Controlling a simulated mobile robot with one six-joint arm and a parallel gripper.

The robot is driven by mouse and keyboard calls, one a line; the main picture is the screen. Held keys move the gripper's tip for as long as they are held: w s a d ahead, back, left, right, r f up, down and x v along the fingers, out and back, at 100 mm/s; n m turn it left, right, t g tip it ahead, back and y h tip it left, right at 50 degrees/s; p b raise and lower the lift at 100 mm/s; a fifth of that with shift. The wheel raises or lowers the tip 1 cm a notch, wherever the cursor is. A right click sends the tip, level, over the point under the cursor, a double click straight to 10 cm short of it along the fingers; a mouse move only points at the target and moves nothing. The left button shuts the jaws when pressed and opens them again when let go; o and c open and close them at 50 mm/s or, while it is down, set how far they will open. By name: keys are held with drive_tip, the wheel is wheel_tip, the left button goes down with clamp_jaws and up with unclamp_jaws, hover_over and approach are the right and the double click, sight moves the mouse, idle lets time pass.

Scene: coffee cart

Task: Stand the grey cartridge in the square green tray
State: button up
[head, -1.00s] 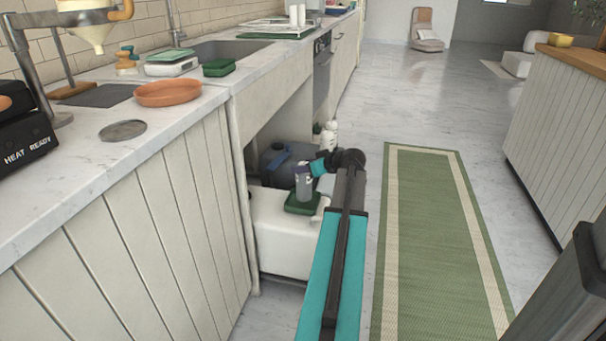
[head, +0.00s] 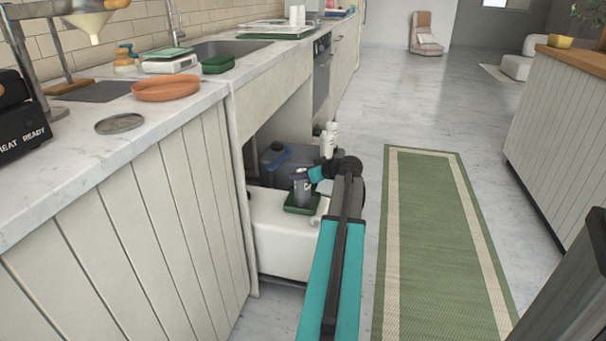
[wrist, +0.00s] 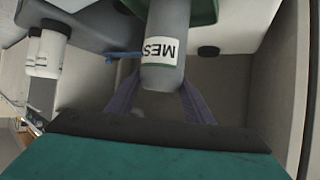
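The grey cartridge (head: 302,190), with a white label, is upright at the square green tray (head: 289,209) on a white box under the counter. In the wrist view the cartridge (wrist: 166,75) points away from me, and part of the green tray (wrist: 207,11) shows beyond it. My gripper (head: 299,175) comes from the right with its purple fingers at the cartridge's upper end. I cannot tell whether the cartridge's base rests on the tray floor.
A dark blue-grey canister (head: 288,157) stands behind the tray. White bottles (head: 329,140) stand to its right. The counter's cabinet panel (head: 140,230) bounds the space on the left. A green rug (head: 425,240) covers open floor to the right.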

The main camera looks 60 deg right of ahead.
drive_tip(key=o, duration=0.4)
drive_tip(key=shift+r, duration=0.2)
drive_tip(key=p+v, duration=0.3)
drive_tip(key=v, duration=0.9)
drive_tip(key=shift+p, duration=0.4)
